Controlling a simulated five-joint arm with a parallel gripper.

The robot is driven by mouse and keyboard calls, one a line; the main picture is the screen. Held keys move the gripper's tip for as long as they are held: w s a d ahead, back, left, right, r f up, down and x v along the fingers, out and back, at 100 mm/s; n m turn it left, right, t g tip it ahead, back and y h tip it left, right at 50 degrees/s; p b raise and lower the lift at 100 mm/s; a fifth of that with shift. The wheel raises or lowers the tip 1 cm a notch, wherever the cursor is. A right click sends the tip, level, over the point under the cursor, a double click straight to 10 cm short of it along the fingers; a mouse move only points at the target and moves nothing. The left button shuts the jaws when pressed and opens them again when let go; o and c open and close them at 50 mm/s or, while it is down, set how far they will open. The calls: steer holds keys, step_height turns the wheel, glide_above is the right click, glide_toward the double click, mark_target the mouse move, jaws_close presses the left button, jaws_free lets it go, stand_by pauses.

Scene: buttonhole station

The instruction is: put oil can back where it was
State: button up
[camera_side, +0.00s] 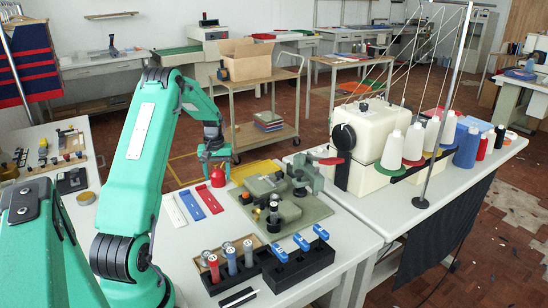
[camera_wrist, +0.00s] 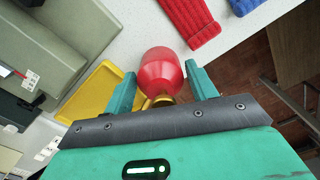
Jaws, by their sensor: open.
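The oil can is red and rounded, with a brass-coloured part; in the side view the oil can (camera_side: 218,178) is at the far edge of the white table, just left of the yellow tray (camera_side: 255,171). My gripper (camera_side: 214,156) is directly above it, pointing down. In the wrist view the oil can (camera_wrist: 161,72) sits between the two green fingers of my gripper (camera_wrist: 161,69), with a small gap seen at each side. The fingers are open. The yellow tray (camera_wrist: 88,95) shows just left of the can. The can's underside is hidden.
A grey-green machine (camera_side: 290,205) stands to the right. Black holders with blue-topped tools (camera_side: 292,265) and grey-topped tools (camera_side: 228,270) stand in front. The table edge is close behind the can.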

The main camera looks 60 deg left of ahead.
step_height(320, 180, up, 12)
steer(key=shift+f, duration=0.15)
stand_by(0.4)
stand_by(0.5)
steer(key=shift+w+d, duration=0.15)
steer(key=shift+d, duration=0.1)
steer(key=d+r+m+t, duration=0.1)
steer(key=d+r+m, duration=0.1)
steer(key=d+r, duration=0.35)
steer(key=d+r+m+y, duration=0.1)
steer(key=d+r+m, duration=0.1)
steer(key=d, duration=0.7)
steer(key=d+r+m+t, duration=0.1)
steer(key=d+r+m, duration=0.1)
steer(key=d+r, duration=0.35)
steer(key=s+d+f+m+t, duration=0.1)
steer(key=s+d+m, duration=0.2)
steer(key=s+d, duration=0.3)
steer(key=s+d+f+m+t+h, duration=0.1)
steer(key=s+d, duration=0.5)
steer(key=d, duration=0.8)
steer(key=m+t, duration=0.1)
steer(key=m, duration=0.1)
steer(key=shift+s+d+m+t, duration=0.3)
steer(key=shift+s+d, duration=0.1)
steer(key=shift+c, duration=0.3)
